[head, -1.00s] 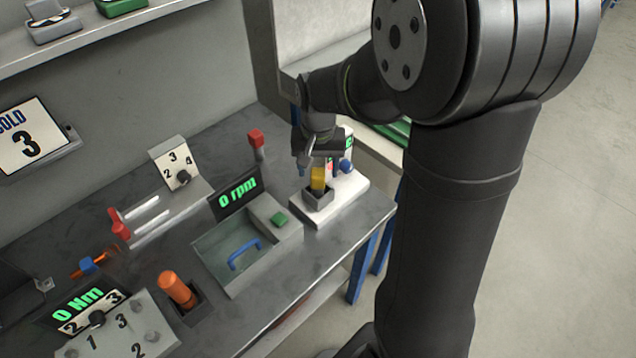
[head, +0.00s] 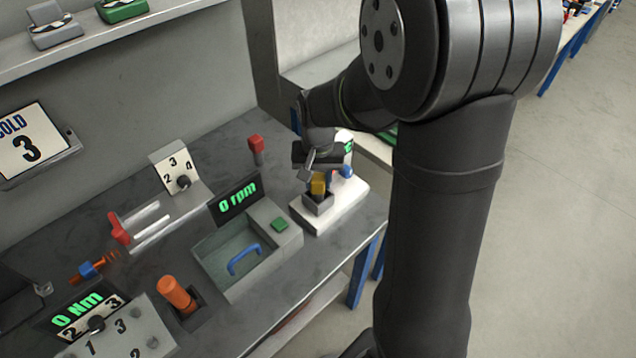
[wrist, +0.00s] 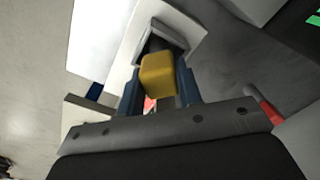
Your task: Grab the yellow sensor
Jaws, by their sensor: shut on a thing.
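The yellow sensor (head: 318,183) is a small yellow block. It stands in a grey square holder (head: 318,203) on the white charging base at the right end of the bench. In the wrist view the yellow sensor (wrist: 158,74) sits between my two dark blue fingers, with the grey holder (wrist: 183,32) just beyond it. My gripper (wrist: 157,90) is shut on the sensor, one finger on each side. In the head view my gripper (head: 316,172) comes down on it from above. The sensor's lower end is hidden in the holder.
The white base (head: 346,205) carries a blue knob (head: 346,171) and a green display. A red-topped post (head: 256,144) stands behind.

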